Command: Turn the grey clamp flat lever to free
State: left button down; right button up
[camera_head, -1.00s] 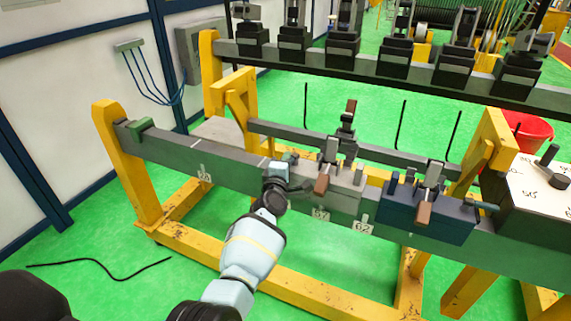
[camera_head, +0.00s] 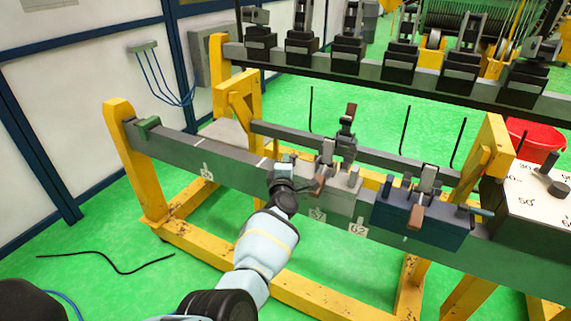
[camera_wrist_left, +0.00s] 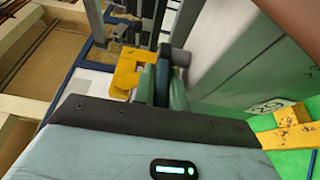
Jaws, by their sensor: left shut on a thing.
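The grey clamp (camera_head: 343,190) sits on the grey beam, left of the blue clamp (camera_head: 428,215). Its brown-ended handle (camera_head: 318,185) points toward me over its left front edge. My left gripper (camera_head: 304,187) is at the clamp's left side, close by this handle. It is shut on a small part there, which appears to be the flat lever. The fingers and wrist largely hide that lever, so its angle cannot be told. In the left wrist view, the dark fingers (camera_wrist_left: 160,85) are close together beside a grey rounded part. My right gripper is out of view.
The long grey beam (camera_head: 180,158) rests on a yellow frame (camera_head: 135,165). A white dial plate (camera_head: 537,182) with a black knob is at the right. Behind runs a dark rail with several black clamps. A red bucket (camera_head: 533,133) stands behind right.

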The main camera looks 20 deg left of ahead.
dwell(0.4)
pick_arm(q)
jog(key=c, duration=1.7)
grip_release()
